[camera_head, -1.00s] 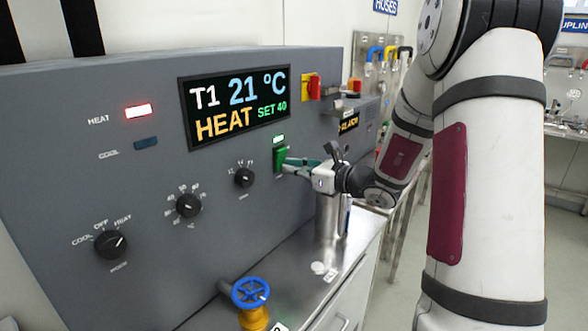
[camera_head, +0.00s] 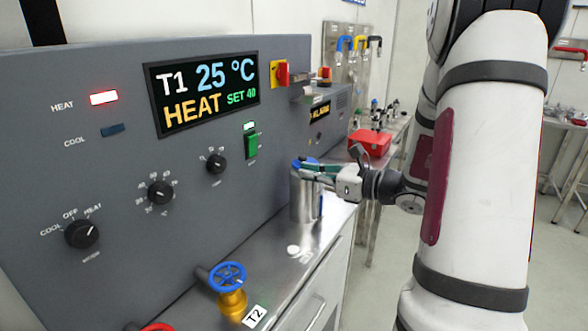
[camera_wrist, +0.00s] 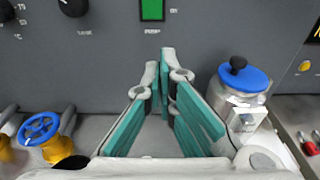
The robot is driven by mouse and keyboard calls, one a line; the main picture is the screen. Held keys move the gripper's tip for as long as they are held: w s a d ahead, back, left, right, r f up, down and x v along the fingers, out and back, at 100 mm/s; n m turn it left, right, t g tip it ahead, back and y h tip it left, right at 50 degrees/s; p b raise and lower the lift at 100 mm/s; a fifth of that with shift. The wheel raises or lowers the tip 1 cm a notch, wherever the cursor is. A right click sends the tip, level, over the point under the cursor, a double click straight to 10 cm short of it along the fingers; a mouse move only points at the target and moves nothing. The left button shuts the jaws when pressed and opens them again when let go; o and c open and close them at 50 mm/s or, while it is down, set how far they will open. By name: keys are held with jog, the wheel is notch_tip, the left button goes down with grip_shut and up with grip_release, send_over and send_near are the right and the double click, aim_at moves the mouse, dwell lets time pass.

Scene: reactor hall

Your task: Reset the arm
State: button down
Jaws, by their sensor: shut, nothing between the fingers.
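My gripper (camera_head: 304,172) is shut and empty, with its teal finger pads close together. In the head view it is apart from the grey control panel (camera_head: 60,175) and overlaps the silver vessel with a blue lid (camera_head: 303,203). In the wrist view my gripper (camera_wrist: 166,80) points at the panel below the green pump switch (camera_wrist: 152,9), and the vessel (camera_wrist: 240,82) stands to its right. The pump switch (camera_head: 252,146) has a lit green lamp above it. The display (camera_head: 205,92) reads T1 25 °C, HEAT, SET 40.
A blue valve wheel (camera_head: 228,277) on a yellow body stands at the bench front, beside a T2 tag (camera_head: 255,316). A red box (camera_head: 370,142) sits on a farther table. Open floor (camera_head: 385,285) lies right of the bench.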

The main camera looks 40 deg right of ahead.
jog(key=shift+s+d, duration=0.15)
jog(key=shift+s, duration=0.2)
dwell(0.4)
jog(key=s+a+r+n+g+y, duration=0.1)
jog(key=s+a+n+g+y, duration=0.1)
jog(key=s+a+n+g, duration=0.65)
jog(key=s+a+r+n+g+y, duration=0.15)
jog(key=a+n, duration=0.45)
jog(key=a, duration=0.8)
jog(key=s+a+n+g+h, duration=0.3)
jog(key=s+n+h, duration=0.1)
jog(key=s+n, duration=0.35)
jog(key=s+d+r+n+t+h, duration=0.2)
jog(key=s+d+n+h, duration=0.2)
jog(key=n, duration=0.5)
jog(key=shift+s+d+n+t+h, duration=0.2)
jog(key=shift+s+n+t+h, duration=0.15)
jog(key=shift+h, duration=0.5)
jog(key=shift+r, duration=0.1)
